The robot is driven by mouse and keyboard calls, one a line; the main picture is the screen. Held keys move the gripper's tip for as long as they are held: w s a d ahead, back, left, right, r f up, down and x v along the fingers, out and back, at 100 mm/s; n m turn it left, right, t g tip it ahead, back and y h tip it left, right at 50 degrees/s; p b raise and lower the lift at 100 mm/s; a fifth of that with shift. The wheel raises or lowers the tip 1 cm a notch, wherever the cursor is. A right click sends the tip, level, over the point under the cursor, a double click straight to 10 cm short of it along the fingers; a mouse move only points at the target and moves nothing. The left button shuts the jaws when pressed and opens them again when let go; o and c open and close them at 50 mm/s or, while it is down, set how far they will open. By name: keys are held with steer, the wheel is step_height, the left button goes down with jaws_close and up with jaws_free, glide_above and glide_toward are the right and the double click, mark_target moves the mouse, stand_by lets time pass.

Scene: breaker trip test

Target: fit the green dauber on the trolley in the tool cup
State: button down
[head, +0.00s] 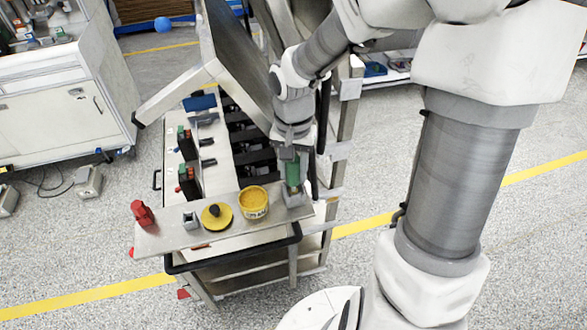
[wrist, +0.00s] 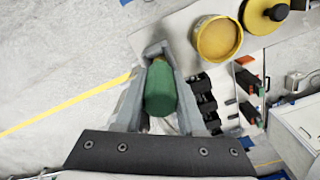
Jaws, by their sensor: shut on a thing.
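My gripper (head: 291,180) points down over the right end of the trolley's top shelf. It is shut on the green dauber (head: 293,173), which also shows between the fingers in the wrist view (wrist: 160,88). A grey square cup (head: 294,199) stands on the shelf right below the dauber. The dauber's lower end is hidden, so I cannot tell whether it is inside this cup or just above it. A second small grey square holder (head: 190,220) stands further left on the shelf. I cannot tell from its look which one is the tool cup.
A yellow tub (head: 253,202) stands close left of the gripper. A yellow disc with a dark knob (head: 216,216) and a red object (head: 141,212) are further left on the shelf (head: 165,239). Breaker units stand behind. A white cabinet (head: 60,110) is at the left.

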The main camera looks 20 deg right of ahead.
steer(key=shift+f+b, duration=0.75)
steer(key=shift+f, duration=0.15)
steer(key=shift+c, duration=2.1)
jaws_free()
step_height(320, 180, up, 18)
steer(key=p, duration=0.2)
steer(key=shift+f, duration=0.2)
